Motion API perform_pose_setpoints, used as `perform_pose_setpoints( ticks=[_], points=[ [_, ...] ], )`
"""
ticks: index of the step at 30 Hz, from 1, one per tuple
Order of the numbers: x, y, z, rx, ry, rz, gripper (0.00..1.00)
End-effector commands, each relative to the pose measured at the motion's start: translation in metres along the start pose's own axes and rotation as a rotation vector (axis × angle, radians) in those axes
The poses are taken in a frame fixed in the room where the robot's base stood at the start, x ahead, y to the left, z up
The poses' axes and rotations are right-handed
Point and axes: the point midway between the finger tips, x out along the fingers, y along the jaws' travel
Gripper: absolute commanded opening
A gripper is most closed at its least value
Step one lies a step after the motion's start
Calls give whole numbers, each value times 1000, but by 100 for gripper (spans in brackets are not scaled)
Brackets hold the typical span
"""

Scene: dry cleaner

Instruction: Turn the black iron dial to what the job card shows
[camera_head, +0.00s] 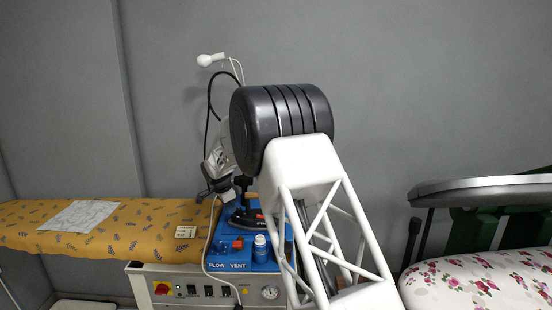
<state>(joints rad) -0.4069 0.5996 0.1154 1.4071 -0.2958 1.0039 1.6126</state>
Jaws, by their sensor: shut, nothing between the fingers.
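A black iron (247,219) rests on the blue top of the machine, partly behind my arm. I cannot make out its dial or setting. A small cream card (186,231) with dark marks lies on the yellow board near its right end. A larger white printed sheet (79,215) lies further left on the board. Both are too small to read, so I cannot tell which is the job card. My gripper (217,187) is small in view, above the iron and slightly left of it, shut and apparently empty.
The yellow patterned ironing board (140,240) spans the left. The control panel (215,290) has a red-and-yellow switch and a gauge. A blue-white bottle (261,249) and red button (238,243) are near the iron. A cord hangs there. A floral board (485,280) stands right.

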Motion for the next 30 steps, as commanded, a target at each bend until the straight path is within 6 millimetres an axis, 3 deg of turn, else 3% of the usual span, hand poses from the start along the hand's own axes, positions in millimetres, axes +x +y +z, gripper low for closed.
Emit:
perform_pose_setpoints(
  ticks=[1,9,18,30],
  points=[
    [15,3,4,-4,-3,16,0],
    [18,4,7,-5,-4,20,0],
    [16,5,15,-7,-5,22,0],
    [3,2,9,-2,-2,10,0]
  ],
)
